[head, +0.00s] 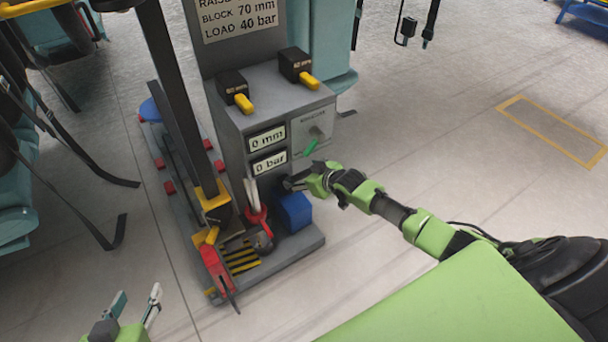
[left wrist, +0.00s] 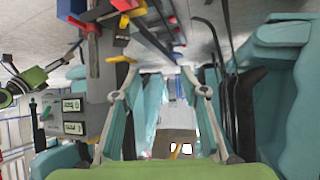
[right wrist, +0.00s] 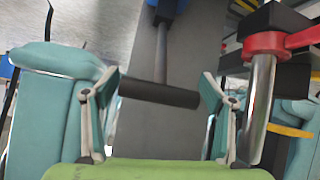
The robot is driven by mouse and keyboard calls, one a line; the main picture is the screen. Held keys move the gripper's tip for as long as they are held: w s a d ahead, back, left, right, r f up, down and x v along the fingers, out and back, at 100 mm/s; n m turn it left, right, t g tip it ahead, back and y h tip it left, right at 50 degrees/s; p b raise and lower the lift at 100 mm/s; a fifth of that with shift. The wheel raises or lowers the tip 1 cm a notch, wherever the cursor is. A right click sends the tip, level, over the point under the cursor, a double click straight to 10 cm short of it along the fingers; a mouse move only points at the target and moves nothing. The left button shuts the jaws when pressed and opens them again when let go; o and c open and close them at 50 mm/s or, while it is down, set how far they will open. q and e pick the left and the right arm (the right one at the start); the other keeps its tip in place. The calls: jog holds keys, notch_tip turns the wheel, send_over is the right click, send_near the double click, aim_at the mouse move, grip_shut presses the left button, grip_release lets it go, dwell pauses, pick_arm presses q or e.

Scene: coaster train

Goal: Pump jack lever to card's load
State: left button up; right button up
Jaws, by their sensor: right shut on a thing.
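The card (head: 238,15) at the top of the grey jack stand reads block 70 mm and load 40 bar; its top line is cut off. Two displays read 0 mm (head: 267,139) and 0 bar (head: 270,162). The blue pump block (head: 295,211) sits on the stand's base. In the right wrist view the lever's grey rod (right wrist: 162,50) ends in a black grip (right wrist: 160,93) between my right fingers. My right gripper (head: 292,183) is shut on this grip. My left gripper (head: 136,306) is open and empty, low at the left.
A green release lever (head: 311,147) is just above my right gripper. Two black boxes with yellow handles (head: 243,102) top the stand. A red ring with a metal rod (head: 256,216) stands left of the pump block. Teal seats (head: 15,190) line the left.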

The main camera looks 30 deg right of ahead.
pick_arm(q)
jog(key=shift+s+a+f+g, duration=0.35)
jog(key=shift+s+f+g, duration=0.25)
jog(key=shift+s+f, duration=0.25)
pick_arm(e)
jog(key=shift+w+r, duration=0.45)
jog(key=shift+r, duration=0.05)
jog(key=o, duration=1.6)
jog(key=shift+a+f, duration=0.1)
pick_arm(q)
jog(key=shift+w, duration=0.1)
pick_arm(e)
jog(key=shift+s+f, duration=0.1)
jog(key=shift+s, duration=0.1)
jog(key=shift+s+r, duration=0.25)
jog(key=shift+s, duration=0.25)
jog(key=v, duration=1)
jog(key=shift+s+r, duration=0.2)
jog(key=shift+r, duration=0.15)
